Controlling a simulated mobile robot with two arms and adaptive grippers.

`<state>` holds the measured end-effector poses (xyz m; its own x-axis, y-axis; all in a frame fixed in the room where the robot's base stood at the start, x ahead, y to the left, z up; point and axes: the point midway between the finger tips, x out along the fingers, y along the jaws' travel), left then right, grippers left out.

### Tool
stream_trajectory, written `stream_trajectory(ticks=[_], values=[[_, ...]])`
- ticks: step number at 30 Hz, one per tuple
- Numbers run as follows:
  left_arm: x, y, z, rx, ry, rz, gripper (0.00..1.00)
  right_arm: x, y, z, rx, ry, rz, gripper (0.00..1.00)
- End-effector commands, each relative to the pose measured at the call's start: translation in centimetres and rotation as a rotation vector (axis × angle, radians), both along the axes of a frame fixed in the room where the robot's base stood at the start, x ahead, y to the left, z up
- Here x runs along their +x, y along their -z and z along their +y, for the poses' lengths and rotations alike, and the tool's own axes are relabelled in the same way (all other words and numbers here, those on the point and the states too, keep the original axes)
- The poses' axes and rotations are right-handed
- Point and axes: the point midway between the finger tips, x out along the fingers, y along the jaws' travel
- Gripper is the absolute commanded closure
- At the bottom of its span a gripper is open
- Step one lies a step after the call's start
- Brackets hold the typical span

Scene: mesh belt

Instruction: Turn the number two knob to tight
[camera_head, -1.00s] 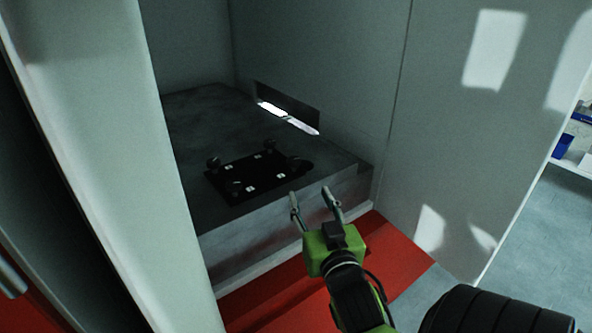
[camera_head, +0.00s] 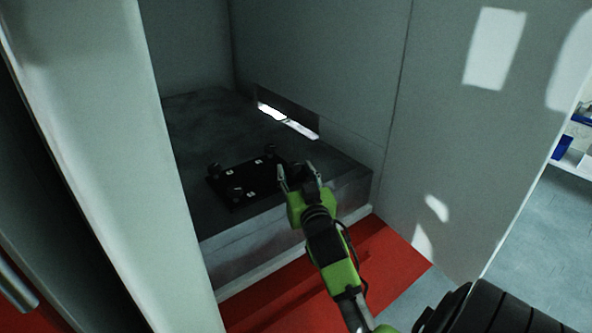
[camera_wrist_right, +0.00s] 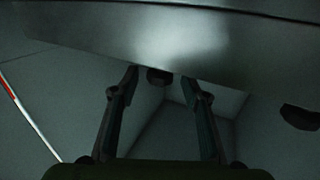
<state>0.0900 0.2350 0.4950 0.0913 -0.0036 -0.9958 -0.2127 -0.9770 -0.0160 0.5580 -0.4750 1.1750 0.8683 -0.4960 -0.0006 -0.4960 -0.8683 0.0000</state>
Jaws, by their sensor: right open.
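A black plate (camera_head: 228,180) with dark knobs and small white labels lies on a grey block in the recess. One knob (camera_head: 214,170) is at its left corner and another (camera_head: 270,149) at its far corner. The label numbers are too small to read. My right gripper (camera_head: 298,171) is open at the plate's right corner and hides the knob there. In the right wrist view, a dark knob (camera_wrist_right: 158,77) shows between the tips of the open fingers (camera_wrist_right: 160,88); I cannot tell whether they touch it. Another knob (camera_wrist_right: 300,117) is off to the right. My left gripper is not in view.
The grey block (camera_head: 250,240) stands between pale walls, with a lit slot (camera_head: 286,117) in the back wall. A pale panel (camera_head: 110,150) stands close on the left. Red floor (camera_head: 375,255) lies in front of the block.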

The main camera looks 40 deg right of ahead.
Motion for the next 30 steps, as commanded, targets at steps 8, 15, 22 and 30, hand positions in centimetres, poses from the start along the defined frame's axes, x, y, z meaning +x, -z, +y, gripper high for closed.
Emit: stream_trajectory(ticks=[8,15,22,30], values=[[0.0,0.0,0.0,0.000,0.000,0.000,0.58,0.0,0.0,0.0,0.000,0.000,0.000,0.76],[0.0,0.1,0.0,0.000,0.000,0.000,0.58,0.0,0.0,0.0,0.001,0.002,0.000,0.96],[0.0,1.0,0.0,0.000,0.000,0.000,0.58,0.2,0.2,0.1,0.004,0.075,-0.008,0.96],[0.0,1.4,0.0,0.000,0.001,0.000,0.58,0.2,0.0,0.3,0.001,0.131,0.000,0.96]])
